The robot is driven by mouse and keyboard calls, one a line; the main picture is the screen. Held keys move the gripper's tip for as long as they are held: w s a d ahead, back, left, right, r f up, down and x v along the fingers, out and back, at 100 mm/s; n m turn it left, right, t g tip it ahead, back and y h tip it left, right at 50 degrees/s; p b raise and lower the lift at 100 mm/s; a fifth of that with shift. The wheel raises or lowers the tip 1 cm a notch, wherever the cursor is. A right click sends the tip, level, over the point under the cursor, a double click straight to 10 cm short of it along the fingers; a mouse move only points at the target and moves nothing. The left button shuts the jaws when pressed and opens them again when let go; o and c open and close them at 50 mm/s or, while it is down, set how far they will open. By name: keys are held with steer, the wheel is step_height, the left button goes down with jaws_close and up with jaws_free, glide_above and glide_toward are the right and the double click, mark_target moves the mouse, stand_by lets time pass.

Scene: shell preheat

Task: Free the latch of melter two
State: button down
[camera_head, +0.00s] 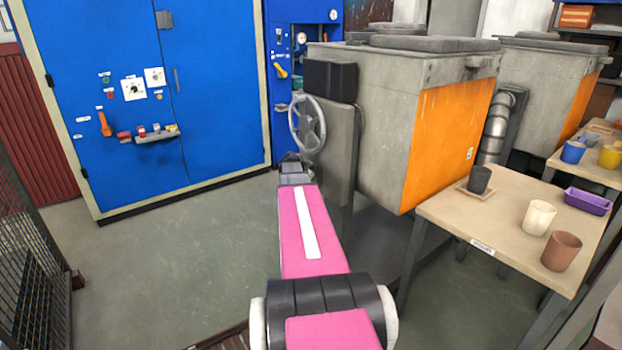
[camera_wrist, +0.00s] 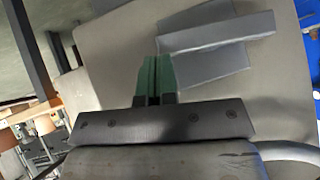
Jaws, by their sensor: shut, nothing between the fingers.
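A grey melter with an orange front panel (camera_head: 445,140) stands right of centre in the head view. A second grey melter with an orange side (camera_head: 560,85) stands behind it to the right. I cannot tell which is melter two. A grey handwheel (camera_head: 307,123) and a dark box (camera_head: 330,80) are on the nearer melter's left side. In the wrist view, a grey bar (camera_wrist: 218,35) crosses a grey block on a pale panel (camera_wrist: 110,45); whether this is the latch is unclear. My gripper's green fingers (camera_wrist: 152,75) are together and empty, facing that panel. In the head view its fingertips are hidden near the handwheel.
A blue cabinet (camera_head: 120,110) with knobs and an orange handle (camera_head: 104,124) stands left. A wooden table (camera_head: 480,222) at right holds several cups and a purple tray (camera_head: 587,201). A mesh fence (camera_head: 30,250) is at far left. Floor left of my arm is clear.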

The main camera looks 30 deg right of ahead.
step_height(320, 180, down, 8)
steer(key=w+m+t, duration=0.2)
steer(key=m+t, duration=0.1)
steer(key=t, duration=0.2)
steer(key=shift+w+h, duration=0.25)
steer(key=shift+h, duration=0.05)
stand_by(0.7)
stand_by(1.5)
steer(key=s+a+r, duration=0.3)
steer(key=s+a, duration=0.3)
steer(key=s, duration=0.5)
steer(key=shift+a+r, duration=0.15)
steer(key=shift+a, duration=0.05)
